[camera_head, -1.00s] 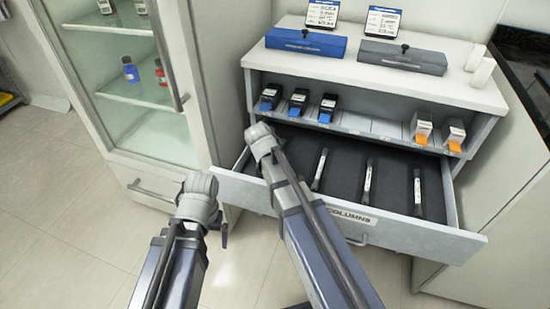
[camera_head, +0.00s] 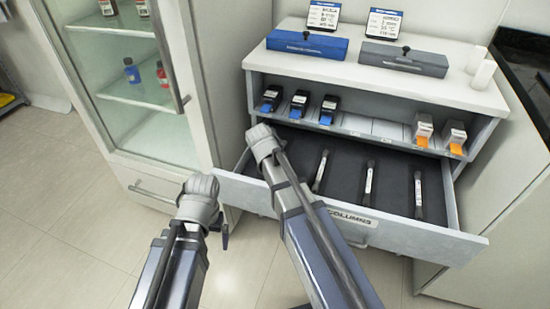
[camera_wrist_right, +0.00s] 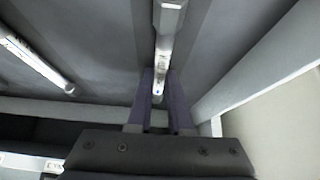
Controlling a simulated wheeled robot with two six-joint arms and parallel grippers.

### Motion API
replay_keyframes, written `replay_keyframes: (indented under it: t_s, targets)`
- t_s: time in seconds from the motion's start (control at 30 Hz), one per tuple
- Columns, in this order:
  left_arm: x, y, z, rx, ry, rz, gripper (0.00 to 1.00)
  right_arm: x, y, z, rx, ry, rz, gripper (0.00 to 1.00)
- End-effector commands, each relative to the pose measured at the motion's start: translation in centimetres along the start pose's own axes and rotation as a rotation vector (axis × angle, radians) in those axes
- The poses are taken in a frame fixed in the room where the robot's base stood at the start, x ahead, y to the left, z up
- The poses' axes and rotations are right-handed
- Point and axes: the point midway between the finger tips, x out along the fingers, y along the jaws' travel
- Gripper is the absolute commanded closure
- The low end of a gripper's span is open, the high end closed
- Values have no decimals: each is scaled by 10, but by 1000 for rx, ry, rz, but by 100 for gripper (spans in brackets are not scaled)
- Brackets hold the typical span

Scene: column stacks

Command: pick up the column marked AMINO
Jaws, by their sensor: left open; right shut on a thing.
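The open drawer labelled COLUMNS (camera_head: 400,232) holds thin columns on a dark liner. In the head view three columns lie apart in it: one on the left (camera_head: 320,172), one in the middle (camera_head: 369,182) and one on the right (camera_head: 418,194). Their markings are too small to read, so I cannot tell which is AMINO. My right gripper (camera_wrist_right: 160,88) is shut on another column (camera_wrist_right: 167,35), between its two fingers in the right wrist view. My right arm hides this column in the head view. My left gripper (camera_head: 224,236) is open, outside the drawer in front.
Above the drawer, a shelf (camera_head: 360,125) holds blue-fronted boxes (camera_head: 299,103) and orange-fronted boxes (camera_head: 423,130). A blue case (camera_head: 307,45) and a grey case (camera_head: 403,59) sit on top. A glass-door cabinet (camera_head: 125,120) stands at left. The drawer's side wall (camera_wrist_right: 255,80) is close to my right gripper.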

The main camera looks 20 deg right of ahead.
Motion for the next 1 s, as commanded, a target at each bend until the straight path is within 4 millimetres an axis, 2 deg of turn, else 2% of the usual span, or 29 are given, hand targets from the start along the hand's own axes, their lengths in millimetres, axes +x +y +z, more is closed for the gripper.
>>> replay_keyframes:
  t_s: [0.17, 0.63, 0.7, 0.87, 1.0]
  targets:
    - [-15, -1, 1, -1, 0, 2, 0, -12, 4, -8, 0, 1, 0, 100]
    - [-79, -6, 5, -3, -1, 13, 0, -67, 3, -43, 0, 1, 0, 100]
    - [-69, -5, 4, -3, -1, 12, 0, -59, 25, -36, 3, 1, 2, 100]
    - [-68, -5, 4, -3, -1, 12, 0, -60, 63, -35, 4, 1, 3, 100]
    - [-68, -5, 4, -3, -1, 12, 0, -60, 102, -35, 6, 2, 3, 100]
